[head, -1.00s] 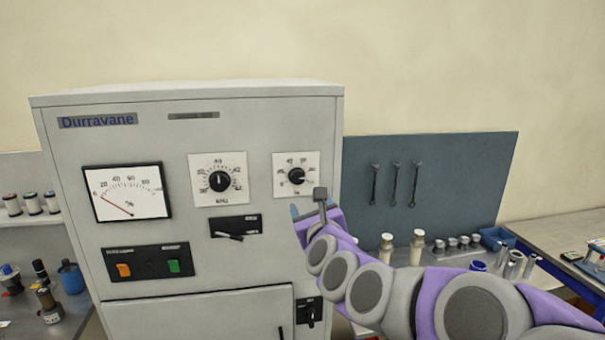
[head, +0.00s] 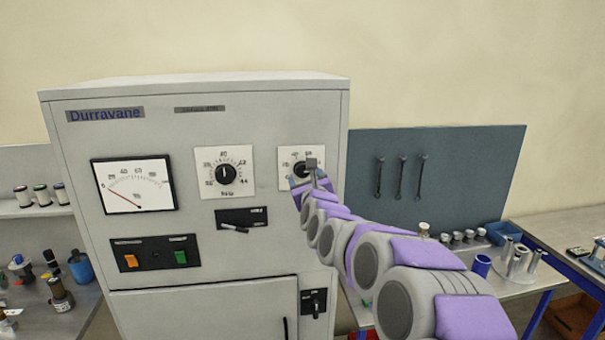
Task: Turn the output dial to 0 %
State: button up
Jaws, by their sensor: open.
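The grey Durravane cabinet (head: 70,220) carries two black dials on white square plates. The right dial (head: 299,169) has numbers around it and is partly hidden behind my gripper, so its pointer cannot be read. My gripper (head: 311,170) is open, in front of the right dial's lower right part. Whether it touches the knob cannot be told. The left dial (head: 226,174) is in full view, its white mark pointing about straight up. The lettering under the left dial is too small to read surely.
A gauge (head: 135,186) shows its red needle low at the left, near 0. Below are an orange switch (head: 131,262), a green switch (head: 181,257), a small lever (head: 234,228) and a rotary switch (head: 314,303). A pegboard with wrenches (head: 401,178) stands at the right.

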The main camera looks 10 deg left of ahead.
aim_at(303, 173)
jog(key=x, duration=0.3)
jog(key=shift+x, duration=0.8)
jog(key=c, duration=1.1)
